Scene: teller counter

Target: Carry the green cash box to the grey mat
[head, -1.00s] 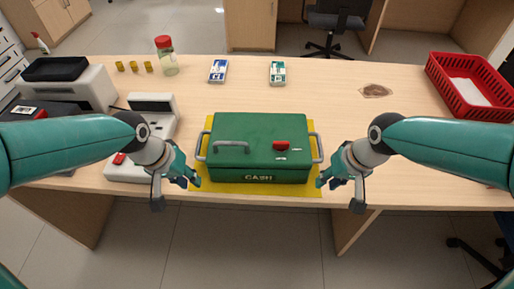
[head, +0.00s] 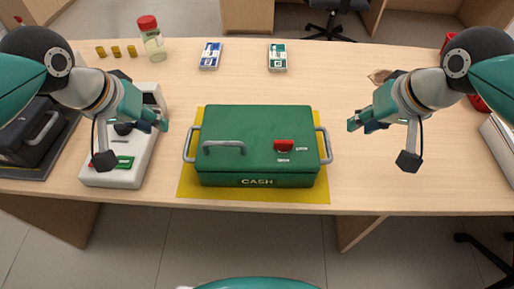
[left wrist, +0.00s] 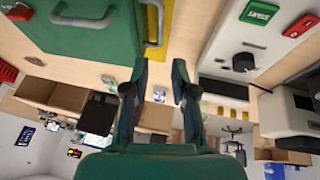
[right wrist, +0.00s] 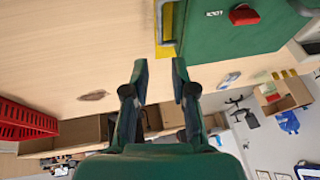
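The green cash box (head: 258,145) sits upright on a yellow mat (head: 190,188) in the middle of the counter, with a grey handle at each side. A flat dark grey mat (head: 45,171) shows at the far left, with a dark box (head: 30,130) with a handle on it. My left gripper (head: 156,122) is open and empty, left of the cash box, above the white device. My right gripper (head: 360,124) is open and empty, right of the cash box. Both are apart from the handles. The wrist views show the box's left part (left wrist: 95,30) and right part (right wrist: 225,25).
A white device (head: 125,170) stands between the cash box and the dark mat. A red-lidded jar (head: 152,42), yellow coin stacks (head: 116,51) and blue (head: 210,55) and green (head: 277,57) packs stand behind. A red tray (right wrist: 25,122) is at the right. Counter right of the box is clear.

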